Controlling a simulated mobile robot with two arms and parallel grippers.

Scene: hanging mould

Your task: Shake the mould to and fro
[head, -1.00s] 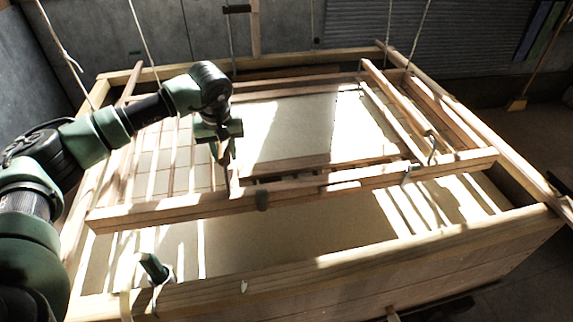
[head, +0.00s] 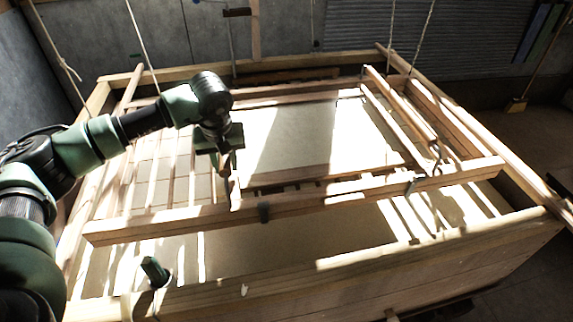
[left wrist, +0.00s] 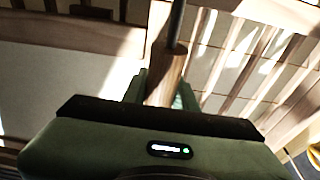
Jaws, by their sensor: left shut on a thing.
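The mould (head: 330,196) is a wooden frame with slats that hangs on ropes over a wooden vat (head: 420,250). Its front bar runs across the middle of the head view. My left gripper (head: 226,168) reaches in from the left, pointing down behind this bar. The fingertips are partly hidden.
Ropes (head: 142,45) rise from the mould. Pale liquid or bottom shows inside the vat. A broom (head: 517,103) leans at the back right, and open floor lies on the right.

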